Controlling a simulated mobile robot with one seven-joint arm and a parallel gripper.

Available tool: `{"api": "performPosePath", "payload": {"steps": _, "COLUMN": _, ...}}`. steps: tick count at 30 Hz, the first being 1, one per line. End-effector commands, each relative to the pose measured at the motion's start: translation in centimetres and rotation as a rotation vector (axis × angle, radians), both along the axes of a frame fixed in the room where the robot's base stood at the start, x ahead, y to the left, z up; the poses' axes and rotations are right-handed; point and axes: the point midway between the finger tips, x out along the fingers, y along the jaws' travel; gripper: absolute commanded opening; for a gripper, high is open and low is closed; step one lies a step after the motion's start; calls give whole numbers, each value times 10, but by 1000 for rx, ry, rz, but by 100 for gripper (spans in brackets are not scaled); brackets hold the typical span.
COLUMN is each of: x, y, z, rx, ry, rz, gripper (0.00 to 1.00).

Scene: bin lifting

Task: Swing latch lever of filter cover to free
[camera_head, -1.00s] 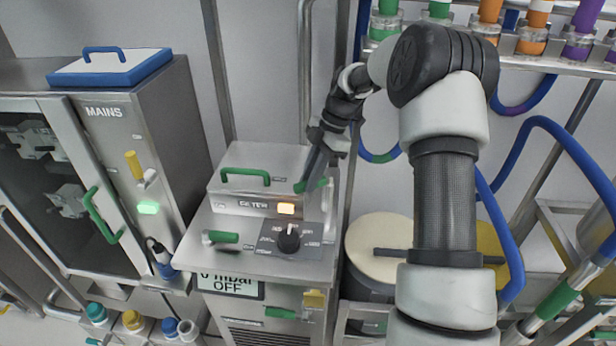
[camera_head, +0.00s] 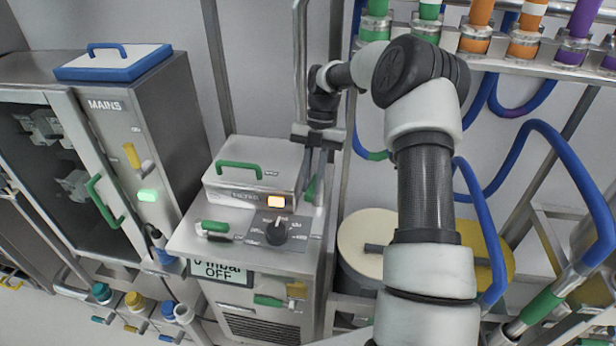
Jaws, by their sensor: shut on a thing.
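A green latch lever (camera_head: 311,188) is at the cover's right side, partly hidden by my fingers. My gripper (camera_head: 309,198) points down at that right side, with one finger on each side of the lever. It is shut on the lever, though the contact itself is small and hard to see.
A dark knob (camera_head: 277,232) and another green lever (camera_head: 214,226) sit on the panel in front of the cover. The MAINS cabinet (camera_head: 165,120) stands to the left. A vertical pipe (camera_head: 299,60) rises behind my gripper. A pale round drum (camera_head: 365,228) is to the right.

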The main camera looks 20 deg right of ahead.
Motion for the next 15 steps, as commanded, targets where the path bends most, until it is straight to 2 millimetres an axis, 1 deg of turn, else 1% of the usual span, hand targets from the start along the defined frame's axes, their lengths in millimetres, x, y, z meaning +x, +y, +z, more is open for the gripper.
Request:
{"api": "performPosePath", "payload": {"steps": 1, "x": 0, "y": -1, "z": 3, "rx": 0, "ry": -1, "rz": 26, "gripper": 0}}
{"api": "performPosePath", "payload": {"steps": 6, "x": -2, "y": -5, "z": 2, "rx": 0, "ry": -1, "rz": 95, "gripper": 0}}
{"api": "performPosePath", "payload": {"steps": 15, "x": -3, "y": -7, "z": 1, "rx": -1, "ry": -2, "rz": 142, "gripper": 0}}
